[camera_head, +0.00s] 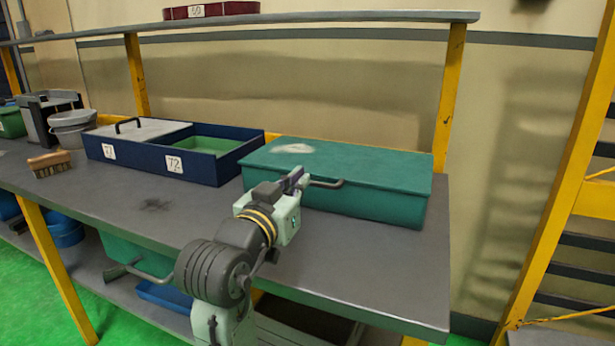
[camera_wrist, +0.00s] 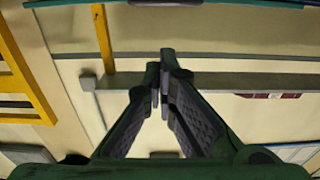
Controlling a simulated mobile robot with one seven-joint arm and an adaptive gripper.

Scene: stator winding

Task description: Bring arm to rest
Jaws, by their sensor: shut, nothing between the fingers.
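My gripper (camera_head: 297,181) is at the end of my arm, over the grey workbench and in front of the teal box's handle in the head view. I cannot tell from the head view whether its tip touches the box. In the wrist view my gripper's fingers (camera_wrist: 160,92) are closed together with nothing between them. The closed teal box (camera_head: 350,172) stands at the right end of the bench, with a dark handle (camera_head: 327,184) on its front.
A blue box (camera_head: 200,165) with compartments marked 71 and 72 stands left of the teal box. A brush (camera_head: 50,164) and a grey bucket (camera_head: 73,128) are further left. A shelf (camera_head: 300,17) runs above. The bench's front right (camera_head: 380,270) is clear.

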